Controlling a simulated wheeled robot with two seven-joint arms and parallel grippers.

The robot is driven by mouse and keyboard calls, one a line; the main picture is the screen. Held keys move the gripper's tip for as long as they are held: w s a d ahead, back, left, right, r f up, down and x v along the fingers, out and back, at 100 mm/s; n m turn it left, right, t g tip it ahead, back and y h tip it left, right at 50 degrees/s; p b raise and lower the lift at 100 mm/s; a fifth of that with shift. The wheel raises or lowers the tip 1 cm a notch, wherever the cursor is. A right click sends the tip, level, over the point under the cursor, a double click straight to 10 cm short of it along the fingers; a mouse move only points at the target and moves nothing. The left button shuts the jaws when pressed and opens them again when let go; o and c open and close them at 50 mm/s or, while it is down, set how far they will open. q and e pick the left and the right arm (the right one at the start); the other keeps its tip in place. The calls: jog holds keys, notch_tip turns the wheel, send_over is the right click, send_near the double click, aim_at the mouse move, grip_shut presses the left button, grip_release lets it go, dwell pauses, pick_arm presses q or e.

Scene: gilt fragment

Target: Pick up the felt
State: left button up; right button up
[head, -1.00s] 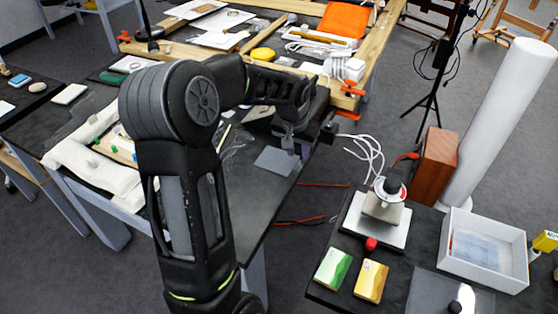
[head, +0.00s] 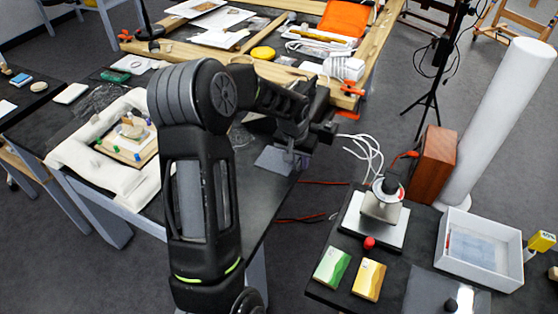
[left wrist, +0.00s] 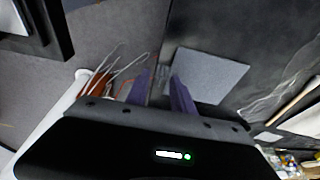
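The felt (head: 272,160) looks like a flat grey-blue square lying on the dark table near its right edge, partly hidden by my left gripper in the head view. My left gripper (head: 292,152) is just above the table at the felt's right side. In the left wrist view its two purple fingers (left wrist: 159,75) are apart with nothing seen between them. One finger overlaps the near left edge of the felt (left wrist: 208,74); I cannot tell whether it touches. My right gripper is not in view.
A white padded cloth with a wooden board (head: 125,150) lies on the left of the table. A wooden frame (head: 340,92) with white cables stands beyond the gripper. A separate dark table at right holds a white tray (head: 485,270), two small boxes and a metal device.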

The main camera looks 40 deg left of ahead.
pick_arm(q)
jog(key=shift+c, duration=0.2)
grip_shut()
dwell(0.4)
